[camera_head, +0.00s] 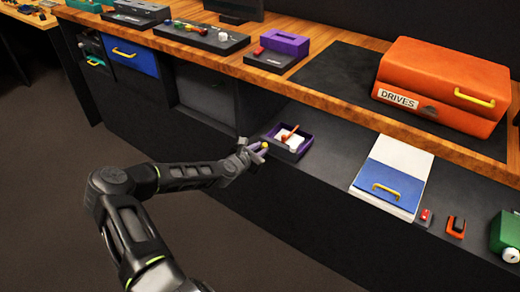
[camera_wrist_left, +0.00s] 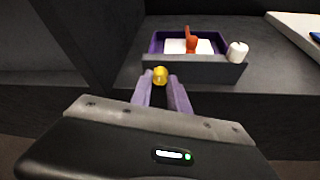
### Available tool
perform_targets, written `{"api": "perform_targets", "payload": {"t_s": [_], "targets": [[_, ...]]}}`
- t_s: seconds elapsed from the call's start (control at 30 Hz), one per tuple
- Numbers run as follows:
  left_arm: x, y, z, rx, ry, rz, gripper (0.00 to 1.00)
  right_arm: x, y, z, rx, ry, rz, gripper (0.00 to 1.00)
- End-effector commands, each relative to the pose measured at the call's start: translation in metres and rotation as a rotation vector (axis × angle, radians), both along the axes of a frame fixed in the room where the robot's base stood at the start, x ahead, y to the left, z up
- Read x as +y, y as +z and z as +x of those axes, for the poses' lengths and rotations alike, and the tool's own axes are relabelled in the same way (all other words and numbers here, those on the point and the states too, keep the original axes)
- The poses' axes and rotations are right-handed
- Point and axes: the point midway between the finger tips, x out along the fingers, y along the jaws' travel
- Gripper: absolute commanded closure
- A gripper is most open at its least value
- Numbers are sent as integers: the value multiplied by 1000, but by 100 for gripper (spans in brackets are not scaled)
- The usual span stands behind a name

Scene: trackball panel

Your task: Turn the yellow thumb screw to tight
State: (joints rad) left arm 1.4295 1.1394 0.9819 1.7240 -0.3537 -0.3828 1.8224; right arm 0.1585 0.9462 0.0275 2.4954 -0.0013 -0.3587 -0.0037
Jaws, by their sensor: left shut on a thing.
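The yellow thumb screw (camera_wrist_left: 160,75) sits at the front face of a small purple and dark tray-like panel (camera_wrist_left: 155,46). In the head view the yellow screw (camera_head: 264,146) shows at my left gripper's tips. My left gripper (camera_head: 256,149) reaches in from the left, and its two purple-grey fingers (camera_wrist_left: 163,91) are shut on the screw's sides. The panel (camera_head: 302,147) holds a white block and an orange lever (camera_wrist_left: 191,40). A white knob (camera_wrist_left: 237,52) is at its right front corner. The screw's turn angle cannot be told. My right gripper is not in view.
The panel stands on a dark lower shelf beneath a wooden worktop (camera_head: 300,92). A white and blue box (camera_head: 391,183) with a yellow handle lies to the right. Small red, orange and green items (camera_head: 455,227) stand farther right. An orange DRIVES case (camera_head: 440,85) sits above.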

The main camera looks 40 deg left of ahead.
Motion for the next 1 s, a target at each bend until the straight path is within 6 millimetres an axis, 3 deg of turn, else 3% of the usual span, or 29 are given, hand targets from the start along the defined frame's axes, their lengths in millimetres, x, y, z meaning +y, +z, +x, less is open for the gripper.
{"api": "perform_targets", "payload": {"t_s": [0.13,0.67,1.0], "targets": [[0,0,0,0,0,0,100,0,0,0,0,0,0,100],[-1,0,0,1,-1,24,100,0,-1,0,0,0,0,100],[-3,-2,0,3,-2,183,100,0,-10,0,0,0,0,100]]}}
